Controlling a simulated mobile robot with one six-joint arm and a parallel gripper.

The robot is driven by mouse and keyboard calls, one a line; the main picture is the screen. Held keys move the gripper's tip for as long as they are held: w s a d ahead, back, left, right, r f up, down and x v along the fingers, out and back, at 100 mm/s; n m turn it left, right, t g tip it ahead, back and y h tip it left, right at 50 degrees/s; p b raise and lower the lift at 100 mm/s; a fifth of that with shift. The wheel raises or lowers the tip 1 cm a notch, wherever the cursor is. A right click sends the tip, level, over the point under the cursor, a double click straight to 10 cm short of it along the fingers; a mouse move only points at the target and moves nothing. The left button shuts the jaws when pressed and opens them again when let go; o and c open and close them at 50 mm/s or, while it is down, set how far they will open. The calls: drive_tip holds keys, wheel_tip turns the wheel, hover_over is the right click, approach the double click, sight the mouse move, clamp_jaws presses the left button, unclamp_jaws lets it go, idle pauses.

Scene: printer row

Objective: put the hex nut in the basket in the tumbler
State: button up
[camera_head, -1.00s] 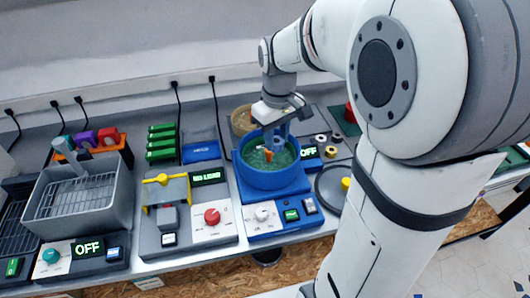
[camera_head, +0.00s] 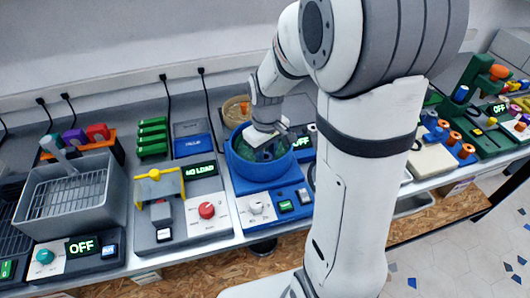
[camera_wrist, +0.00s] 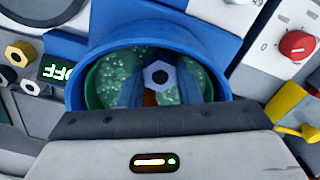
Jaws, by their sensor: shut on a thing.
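The tumbler is a blue round bowl (camera_head: 236,168) with a green inside (camera_wrist: 101,78) holding speckled green media. My gripper (camera_head: 266,152) is low over the bowl, with its fingers inside the rim. The head view does not show the nut, and I cannot tell whether it touches the media. The grey basket (camera_head: 70,188) with wire mesh stands at the far left.
A grey machine with a yellow bar (camera_head: 160,175) and a red knob (camera_head: 207,210) stands left of the tumbler. A tan round bowl (camera_head: 236,108) is behind it. Green blocks (camera_head: 152,138) lie at the back.

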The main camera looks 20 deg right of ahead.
sight(266, 157)
drive_tip(key=shift+f, duration=0.2)
drive_tip(key=o, duration=0.7)
drive_tip(key=shift+c, duration=0.2)
drive_tip(key=shift+r, duration=0.15)
wheel_tip(266, 157, up, 11)
drive_tip(key=s+m+t, duration=0.3)
drive_tip(key=s+m, duration=0.1)
drive_tip(key=s, duration=1)
drive_tip(key=shift+a+r+m, duration=0.15)
drive_tip(key=shift+m, duration=0.25)
